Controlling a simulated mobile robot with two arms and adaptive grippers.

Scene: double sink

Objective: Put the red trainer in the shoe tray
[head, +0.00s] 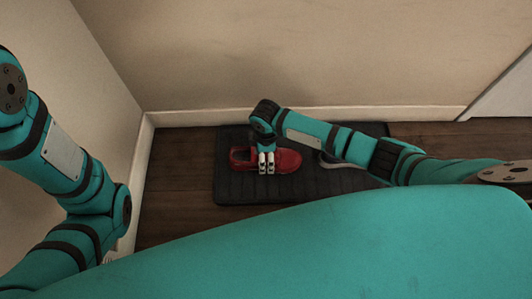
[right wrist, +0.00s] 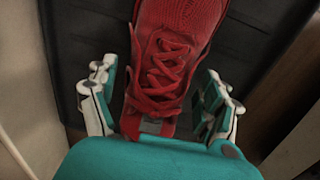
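The red trainer (head: 288,160) is over the left part of the black shoe tray (head: 235,190) and looks to be resting on it. The tray's dark surface (right wrist: 85,35) lies behind. Of my left gripper only a small pale part may show, beside the lower left arm.
A grey curved object (head: 335,163) lies on the tray, partly hidden by my right arm. The wall and its pale skirting board (head: 190,118) run close behind the tray. Dark wooden floor (head: 178,175) is bare to the left of it. My teal body hides the foreground.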

